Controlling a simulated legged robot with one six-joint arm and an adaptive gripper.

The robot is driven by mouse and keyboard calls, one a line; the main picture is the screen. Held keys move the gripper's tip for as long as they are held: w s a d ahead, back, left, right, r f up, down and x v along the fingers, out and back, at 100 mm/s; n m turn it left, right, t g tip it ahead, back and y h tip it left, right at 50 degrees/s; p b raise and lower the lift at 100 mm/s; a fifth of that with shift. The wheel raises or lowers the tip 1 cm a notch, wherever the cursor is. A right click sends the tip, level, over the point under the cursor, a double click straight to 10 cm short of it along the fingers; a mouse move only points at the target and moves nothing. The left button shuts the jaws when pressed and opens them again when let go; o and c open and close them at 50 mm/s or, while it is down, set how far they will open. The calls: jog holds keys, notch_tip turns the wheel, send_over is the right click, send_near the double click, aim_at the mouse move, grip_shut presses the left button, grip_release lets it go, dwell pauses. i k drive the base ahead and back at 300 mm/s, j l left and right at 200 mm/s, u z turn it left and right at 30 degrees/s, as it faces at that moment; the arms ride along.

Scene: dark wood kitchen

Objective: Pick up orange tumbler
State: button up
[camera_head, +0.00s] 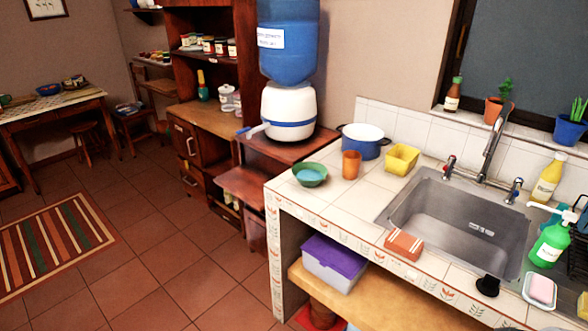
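The orange tumbler (351,164) stands upright on the white tiled counter (332,203), near its back left part. It is between a green bowl (310,175) on its left and a yellow square container (402,159) on its right. A blue pot with a white inside (363,142) stands just behind it. The tumbler is in plain view, with nothing in front of it. My gripper is not in view.
A steel sink (462,229) with a tall faucet takes up the right of the counter. An orange-brown block (403,245) lies at the front edge. A green soap bottle (549,245) stands at right. The tiled floor (165,255) at left is open.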

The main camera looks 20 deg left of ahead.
aim_at(351, 166)
jog(key=l+u, duration=0.25)
jog(key=u, duration=0.15)
jog(key=i+l+u, duration=0.1)
jog(key=l+u, duration=0.3)
jog(key=i+j+z, duration=0.2)
jog(key=j, duration=0.15)
jog(key=j+z, duration=0.15)
jog(key=j, duration=0.25)
jog(key=i+j+z, duration=0.2)
jog(key=j, duration=0.2)
jog(key=j+z, duration=0.15)
jog(key=j, duration=0.25)
jog(key=i+j+z, duration=0.3)
jog(key=j, duration=0.3)
jog(key=j+z, duration=0.25)
jog(key=j, duration=0.35)
jog(key=i+j+z, duration=0.1)
jog(key=j+z, duration=0.2)
jog(key=j, duration=0.35)
jog(key=i+j+z, duration=0.4)
jog(key=j, duration=0.2)
jog(key=i+j+z, duration=0.15)
jog(key=j, duration=0.2)
